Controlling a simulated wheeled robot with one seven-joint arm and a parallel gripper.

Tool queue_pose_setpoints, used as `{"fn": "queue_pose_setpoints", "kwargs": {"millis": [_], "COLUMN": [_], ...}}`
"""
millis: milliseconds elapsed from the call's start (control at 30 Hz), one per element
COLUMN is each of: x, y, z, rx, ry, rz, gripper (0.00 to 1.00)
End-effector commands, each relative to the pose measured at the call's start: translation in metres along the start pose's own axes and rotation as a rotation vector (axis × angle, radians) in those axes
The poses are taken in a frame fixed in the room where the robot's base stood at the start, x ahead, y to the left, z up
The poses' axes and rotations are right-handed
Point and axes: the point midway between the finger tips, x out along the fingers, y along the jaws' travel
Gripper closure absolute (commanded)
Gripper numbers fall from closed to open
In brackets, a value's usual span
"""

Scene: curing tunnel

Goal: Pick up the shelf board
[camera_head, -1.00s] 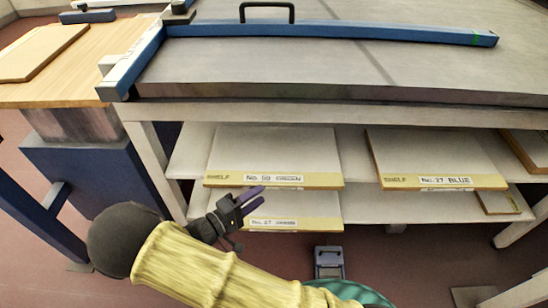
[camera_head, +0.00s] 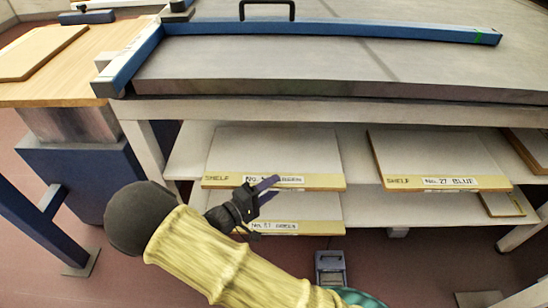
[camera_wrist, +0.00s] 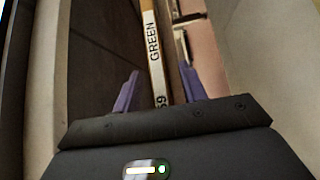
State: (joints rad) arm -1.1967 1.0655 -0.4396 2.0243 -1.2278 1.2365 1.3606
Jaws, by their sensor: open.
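Several white shelf boards with yellow front edges and printed labels lie under the bench. The upper left board (camera_head: 265,152) has a label partly hidden by my fingers. Below it is another board (camera_head: 315,227), its label partly legible. At right lies a board labelled No. 27 BLUE (camera_head: 425,155). My gripper (camera_head: 270,189) is open and empty, in front of the upper left board's front edge. In the wrist view a board edge (camera_wrist: 151,42) reading GREEN, with digits like 59, shows between the two purple fingers (camera_wrist: 160,68). I cannot tell if they touch it.
A grey bench top (camera_head: 330,75) with a blue rail (camera_head: 330,31) overhangs the shelves. A wooden table (camera_head: 110,38) and blue stand (camera_head: 75,165) are at left. A small grey device (camera_head: 330,268) sits on the floor. More boards (camera_head: 530,150) lie at far right.

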Motion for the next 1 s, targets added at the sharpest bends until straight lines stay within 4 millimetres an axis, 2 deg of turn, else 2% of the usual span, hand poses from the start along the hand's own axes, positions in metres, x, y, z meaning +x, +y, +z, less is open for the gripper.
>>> {"fn": "queue_pose_setpoints", "kwargs": {"millis": [367,467,600,1000], "x": [-0.0005,-0.0005,-0.0006,-0.0002], "y": [0.0002,0.0002,0.0001,0.0026], "z": [-0.0001,-0.0001,-0.0001,-0.0002], "rx": [0.000,0.000,0.000,0.003], "ry": [0.000,0.000,0.000,-0.001], "rz": [0.000,0.000,0.000,0.003], "gripper": [0.58,0.74,1.00,1.00]}}
